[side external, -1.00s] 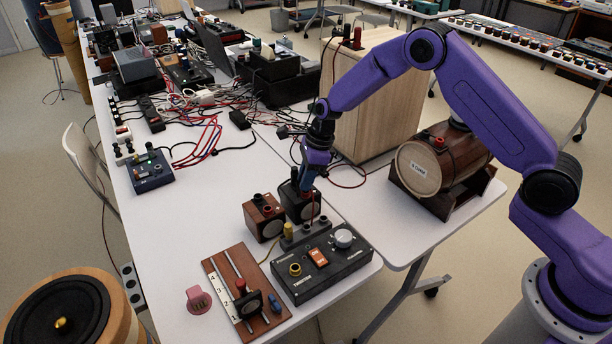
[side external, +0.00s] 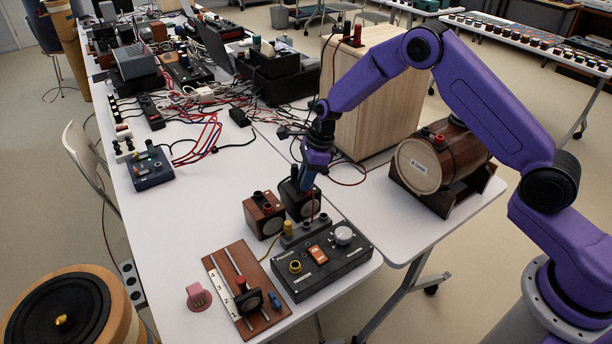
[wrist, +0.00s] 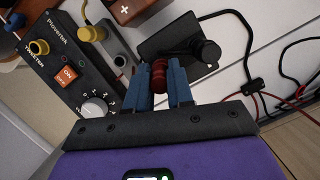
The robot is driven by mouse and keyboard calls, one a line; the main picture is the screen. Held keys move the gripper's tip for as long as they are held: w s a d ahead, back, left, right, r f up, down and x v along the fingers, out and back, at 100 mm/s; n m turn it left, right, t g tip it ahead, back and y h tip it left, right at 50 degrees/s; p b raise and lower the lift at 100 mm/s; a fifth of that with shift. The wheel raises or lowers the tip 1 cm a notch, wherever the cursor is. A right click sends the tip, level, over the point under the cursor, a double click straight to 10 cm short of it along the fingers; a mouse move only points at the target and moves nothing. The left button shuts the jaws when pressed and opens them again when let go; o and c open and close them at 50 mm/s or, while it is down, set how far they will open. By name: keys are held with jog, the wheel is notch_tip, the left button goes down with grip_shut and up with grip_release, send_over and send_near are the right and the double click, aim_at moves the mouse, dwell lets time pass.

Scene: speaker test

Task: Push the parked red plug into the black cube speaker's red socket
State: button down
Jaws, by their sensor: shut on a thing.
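My gripper (wrist: 160,92) is shut on the red plug (wrist: 159,74), which stands between the blue fingers in the wrist view. The plug's lower end lies at the near edge of the black cube speaker (wrist: 165,42). Whether it touches the speaker cannot be told. A black knob-like plug or socket (wrist: 207,53) sits on the speaker's top. The speaker's red socket is not visible. In the side view, my gripper (side external: 307,186) is over the black cube speaker (side external: 291,200), and its fingers hide the plug and part of the top.
A brown cube speaker (side external: 263,216) stands close left of the black one. The grey parking rail with a yellow plug (side external: 288,229) and the black control box (side external: 322,264) stand in front. A slider board (side external: 240,285) lies further left. Loose cables (wrist: 265,92) lie on the table.

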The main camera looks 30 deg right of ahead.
jog(key=shift+f, duration=0.2)
dwell(0.6)
jog(key=c, duration=0.9)
grip_release()
jog(key=shift+r, duration=0.1)
jog(key=shift+r, duration=3.7)
